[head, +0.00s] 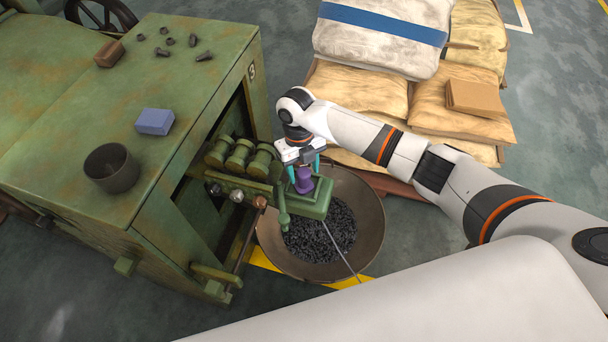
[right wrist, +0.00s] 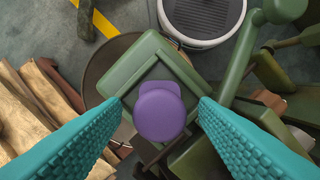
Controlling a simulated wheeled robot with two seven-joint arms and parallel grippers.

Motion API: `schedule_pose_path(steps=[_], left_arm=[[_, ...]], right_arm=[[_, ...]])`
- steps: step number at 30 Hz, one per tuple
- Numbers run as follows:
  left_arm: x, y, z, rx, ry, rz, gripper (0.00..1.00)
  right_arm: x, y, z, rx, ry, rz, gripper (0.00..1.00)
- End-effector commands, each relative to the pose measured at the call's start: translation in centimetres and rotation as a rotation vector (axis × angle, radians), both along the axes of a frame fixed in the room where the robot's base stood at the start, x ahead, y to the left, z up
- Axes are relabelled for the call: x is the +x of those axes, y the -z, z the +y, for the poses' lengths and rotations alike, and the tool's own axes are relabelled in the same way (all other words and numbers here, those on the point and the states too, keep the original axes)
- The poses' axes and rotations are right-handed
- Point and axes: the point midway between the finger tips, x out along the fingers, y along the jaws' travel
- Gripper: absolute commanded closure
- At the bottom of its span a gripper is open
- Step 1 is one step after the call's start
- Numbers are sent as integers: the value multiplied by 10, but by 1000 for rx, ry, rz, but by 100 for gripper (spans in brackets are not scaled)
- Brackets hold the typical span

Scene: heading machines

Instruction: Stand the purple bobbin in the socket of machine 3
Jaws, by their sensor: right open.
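The purple bobbin (head: 304,182) stands upright at the green square socket block (head: 318,207) on the front of machine 3 (head: 221,110). In the right wrist view the bobbin (right wrist: 161,113) is seen end-on over the green block (right wrist: 143,62); its lower end is hidden, so how deep it sits cannot be told. My right gripper (head: 304,170) is above the block with its teal fingers on either side of the bobbin. In the right wrist view gaps show between the open fingers (right wrist: 160,108) and the bobbin. My left gripper is out of view.
A wide pan (head: 374,222) of dark pieces stands below the block. A green handle (head: 283,208) rises beside the block, near several green rollers (head: 238,155). A blue box (head: 155,121) and dark cup (head: 111,168) sit on the machine top. Sacks (head: 380,40) lie behind my arm.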

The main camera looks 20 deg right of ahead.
Motion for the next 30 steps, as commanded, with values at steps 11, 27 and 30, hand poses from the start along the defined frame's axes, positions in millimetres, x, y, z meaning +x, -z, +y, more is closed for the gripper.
schedule_pose_path(steps=[11,27,30], left_arm=[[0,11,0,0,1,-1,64],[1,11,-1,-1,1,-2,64],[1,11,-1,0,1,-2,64]], right_arm=[[13,-74,2,1,0,-3,46],[14,-89,3,0,1,0,46],[14,-89,3,0,1,0,46]])
